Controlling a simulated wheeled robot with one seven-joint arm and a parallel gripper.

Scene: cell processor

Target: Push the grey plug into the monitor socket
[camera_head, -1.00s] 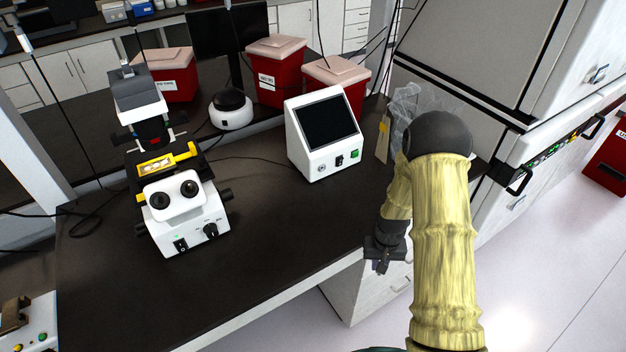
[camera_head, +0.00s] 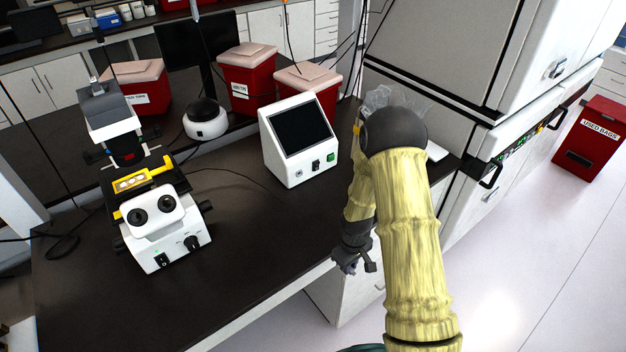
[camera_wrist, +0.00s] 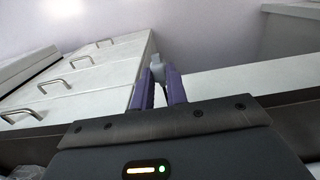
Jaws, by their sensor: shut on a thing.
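My gripper (camera_head: 350,264) hangs beside the front edge of the dark bench, to the lower right of the monitor. In the wrist view, its two purple fingers (camera_wrist: 158,84) are shut on the small grey plug (camera_wrist: 157,66), which shows between and past the tips. The plug cannot be made out clearly in the head view. The monitor (camera_head: 298,142) is a white box with a slanted dark screen, standing on the bench. A small round socket (camera_head: 299,173) is low on its front face, left of a black switch and a green button. Plug and monitor are well apart.
A white microscope (camera_head: 150,215) stands on the bench (camera_head: 235,255) at left. Red bins (camera_head: 248,82) and a small round white device (camera_head: 205,120) stand behind. A large white cabinet (camera_head: 455,60) rises at right. The bench front before the monitor is clear.

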